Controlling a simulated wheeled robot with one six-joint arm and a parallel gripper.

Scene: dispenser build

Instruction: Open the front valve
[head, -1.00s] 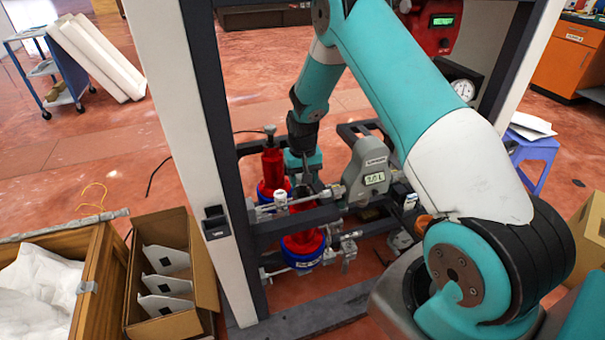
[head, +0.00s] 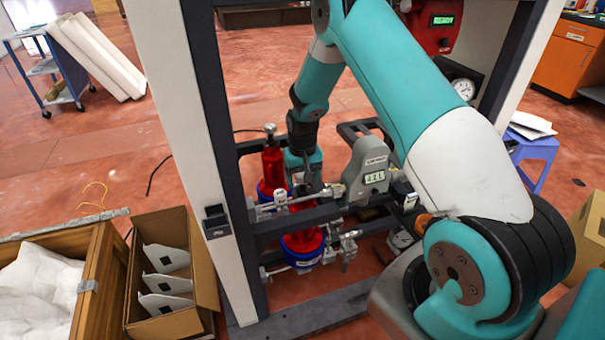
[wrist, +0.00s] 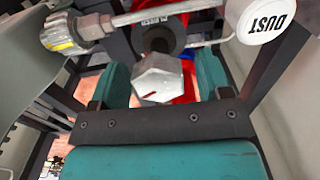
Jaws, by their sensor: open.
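In the wrist view a silver faceted valve knob (wrist: 158,78) sits on a dark neck above a red cylinder. My open gripper (wrist: 160,80) has one teal finger on each side of the knob, with gaps visible. In the head view my gripper (head: 305,168) points down above the front red cylinder (head: 303,243), which stands in a blue base. The arm and gripper mostly hide the front valve there. A second red cylinder (head: 272,163) with a grey knob stands behind, to the left.
A grey meter (head: 367,168) with a small display stands right of my gripper. Metal pipes and a white cap marked DUST (wrist: 266,20) lie close to the knob. A white and dark frame post (head: 200,150) stands left. An open carton (head: 205,270) stands outside it.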

